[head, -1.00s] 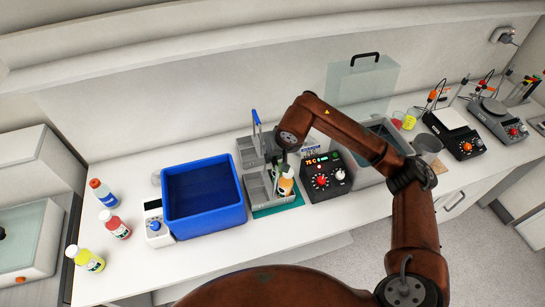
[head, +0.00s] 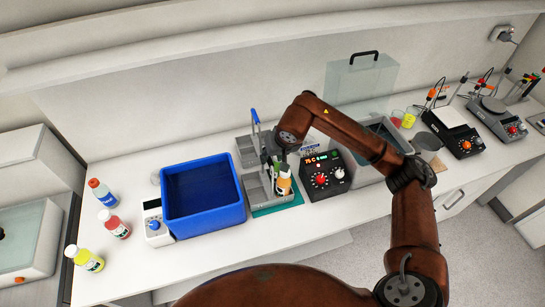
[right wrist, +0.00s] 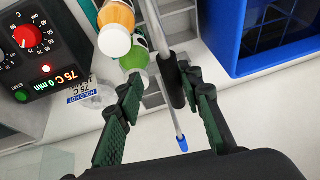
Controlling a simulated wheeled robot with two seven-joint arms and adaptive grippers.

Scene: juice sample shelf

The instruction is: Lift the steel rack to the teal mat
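The steel rack (head: 252,190) is a grey two-part carrier with an upright rod handle. It stands over the teal mat (head: 279,208), whose front and right edges show; whether its whole base rests on the mat is hidden. An orange bottle (head: 284,186) stands in its right part. My left gripper is out of view.
A blue bin (head: 206,222) stands close left of the rack. A heater block with dials (head: 325,177) stands close right. Several bottles, one with a red cap (head: 118,227), stand at the far left. The counter front (head: 270,232) is clear.

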